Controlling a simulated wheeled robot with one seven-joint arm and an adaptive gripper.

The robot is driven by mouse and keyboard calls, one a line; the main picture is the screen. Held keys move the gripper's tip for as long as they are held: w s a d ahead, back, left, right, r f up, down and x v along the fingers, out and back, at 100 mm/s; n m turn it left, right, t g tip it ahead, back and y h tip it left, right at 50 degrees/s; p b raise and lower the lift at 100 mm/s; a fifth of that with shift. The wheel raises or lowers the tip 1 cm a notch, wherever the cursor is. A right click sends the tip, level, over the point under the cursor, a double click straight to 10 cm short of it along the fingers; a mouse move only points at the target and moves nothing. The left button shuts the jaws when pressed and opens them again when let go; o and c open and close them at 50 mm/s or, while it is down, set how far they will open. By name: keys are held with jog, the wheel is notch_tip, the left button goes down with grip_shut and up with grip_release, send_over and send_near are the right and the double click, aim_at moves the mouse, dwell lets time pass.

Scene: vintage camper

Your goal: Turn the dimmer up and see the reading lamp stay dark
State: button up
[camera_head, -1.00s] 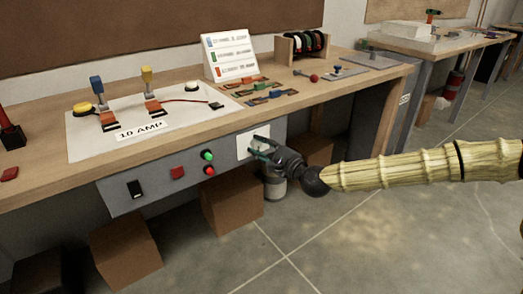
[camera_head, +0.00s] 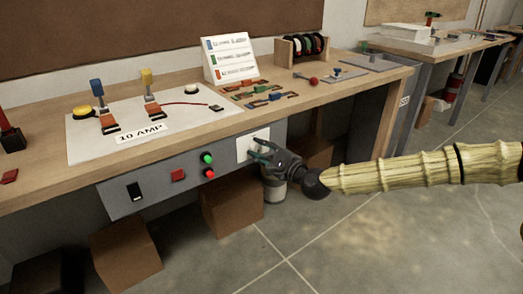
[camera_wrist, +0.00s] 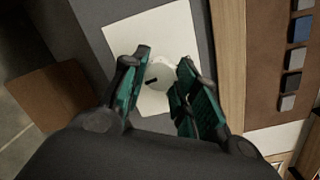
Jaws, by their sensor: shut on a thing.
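The dimmer is a round white knob (camera_wrist: 161,72) with a dark mark, on a white plate (camera_head: 244,149) at the right end of the grey front panel. The plate also shows in the wrist view (camera_wrist: 142,28). My gripper (camera_head: 262,148) is at this plate. The dark mark points to the lower left there. In the head view the hand hides most of the knob. I cannot make out a reading lamp in either view.
The grey panel also carries a black rocker switch (camera_head: 134,191), a red square (camera_head: 178,175), a green light (camera_head: 207,158) and a red light (camera_head: 209,173). The wooden bench top (camera_head: 300,98) overhangs it. Cardboard boxes (camera_head: 126,252) stand below. Open floor lies to the right.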

jog(key=shift+r, duration=0.2)
jog(key=o, duration=1)
jog(key=shift+a, duration=0.1)
jog(key=shift+f, duration=0.1)
jog(key=shift+s, duration=0.1)
jog(key=shift+s+d, duration=0.15)
jog(key=shift+d, duration=0.15)
jog(key=v, duration=1.1)
jog(key=shift+s+d, duration=0.1)
